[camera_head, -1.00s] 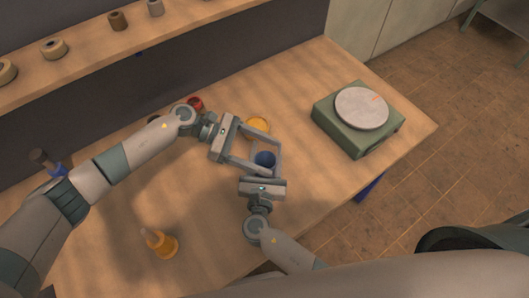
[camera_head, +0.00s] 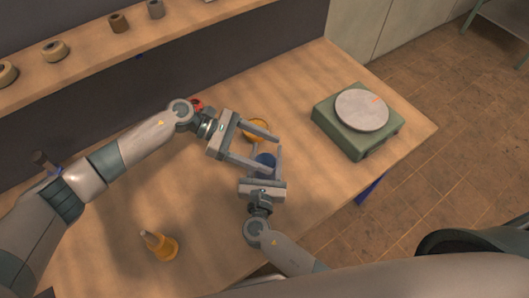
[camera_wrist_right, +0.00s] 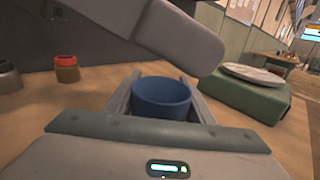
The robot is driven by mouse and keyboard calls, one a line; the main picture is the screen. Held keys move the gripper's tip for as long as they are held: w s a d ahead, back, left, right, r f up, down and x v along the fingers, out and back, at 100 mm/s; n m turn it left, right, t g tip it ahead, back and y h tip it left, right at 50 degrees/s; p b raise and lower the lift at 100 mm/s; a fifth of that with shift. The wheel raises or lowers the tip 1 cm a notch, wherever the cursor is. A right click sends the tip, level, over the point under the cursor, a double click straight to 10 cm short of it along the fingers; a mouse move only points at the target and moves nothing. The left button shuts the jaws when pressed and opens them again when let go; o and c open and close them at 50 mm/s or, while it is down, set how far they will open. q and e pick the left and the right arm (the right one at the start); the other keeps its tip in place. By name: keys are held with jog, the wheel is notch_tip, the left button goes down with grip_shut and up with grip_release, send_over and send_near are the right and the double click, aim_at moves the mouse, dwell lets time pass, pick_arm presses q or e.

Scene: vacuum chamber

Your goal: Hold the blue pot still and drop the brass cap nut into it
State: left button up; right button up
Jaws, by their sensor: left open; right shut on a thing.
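The blue pot (camera_head: 265,160) stands on the bench between the fingers of my right gripper (camera_head: 266,152), which is shut on it. In the right wrist view the pot (camera_wrist_right: 161,98) looks upright, with a finger on each side; I cannot see its bottom. My left gripper (camera_head: 270,154) is open, coming in from the left just above and beside the pot. One of its fingers (camera_wrist_right: 180,32) crosses the top of the wrist view. I cannot make out a brass cap nut in either view; the pot's inside is dark.
A yellow round dish (camera_head: 255,128) lies behind my left gripper, partly hidden. A green scale (camera_head: 355,135) with a grey round plate is at the right. A red-lidded jar (camera_wrist_right: 67,68) stands behind.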

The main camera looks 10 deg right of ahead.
pick_arm(q)
jog(key=shift+r, duration=1.3)
pick_arm(e)
jog(key=o, duration=1.2)
jog(key=shift+c, duration=0.2)
jog(key=shift+s+a, duration=0.1)
jog(key=shift+s, duration=0.05)
jog(key=v, duration=1.1)
jog(key=shift+s+a, duration=0.15)
jog(key=shift+s, duration=0.2)
